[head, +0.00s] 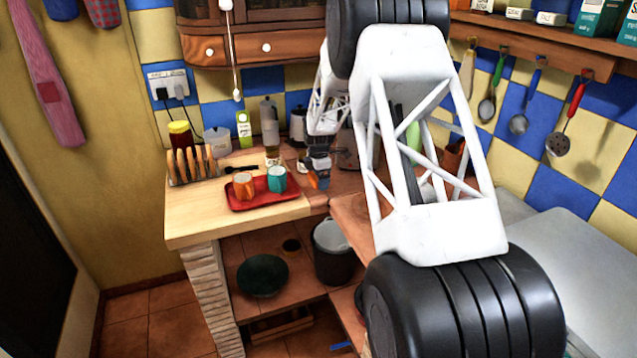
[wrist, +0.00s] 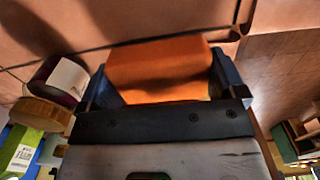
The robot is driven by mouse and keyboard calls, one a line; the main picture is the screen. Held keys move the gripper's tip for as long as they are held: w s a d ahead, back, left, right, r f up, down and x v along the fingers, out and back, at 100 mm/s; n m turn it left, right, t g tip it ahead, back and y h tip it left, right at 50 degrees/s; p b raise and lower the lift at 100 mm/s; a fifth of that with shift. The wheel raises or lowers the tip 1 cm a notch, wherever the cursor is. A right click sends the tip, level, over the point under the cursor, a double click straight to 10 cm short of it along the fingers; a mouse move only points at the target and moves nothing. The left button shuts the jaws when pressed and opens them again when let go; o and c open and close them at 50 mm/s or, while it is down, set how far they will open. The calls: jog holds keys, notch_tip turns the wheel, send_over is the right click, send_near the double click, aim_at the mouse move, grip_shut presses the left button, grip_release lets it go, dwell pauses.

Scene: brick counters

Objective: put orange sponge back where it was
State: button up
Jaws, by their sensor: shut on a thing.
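The orange sponge (wrist: 158,68) is held between the two dark blue fingers of my gripper (wrist: 162,88) in the wrist view. My gripper is shut on it. In the head view my gripper (head: 319,172) is small and far off, just right of the red tray, and a bit of the orange sponge (head: 312,180) shows at its left side. Terracotta tiles lie behind the sponge in the wrist view. I cannot tell whether the sponge touches the counter.
A red tray (head: 243,203) holds an orange cup (head: 243,186) and a teal cup (head: 277,179). A toast rack (head: 193,165) stands left on the wooden counter. My arm hides much of the right counter.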

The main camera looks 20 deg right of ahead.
jog(key=shift+f, duration=0.95)
jog(key=shift+f, duration=0.15)
jog(key=o, duration=0.6)
notch_tip(320, 180, up, 12)
jog(key=shift+f, duration=0.1)
jog(key=shift+r, duration=0.25)
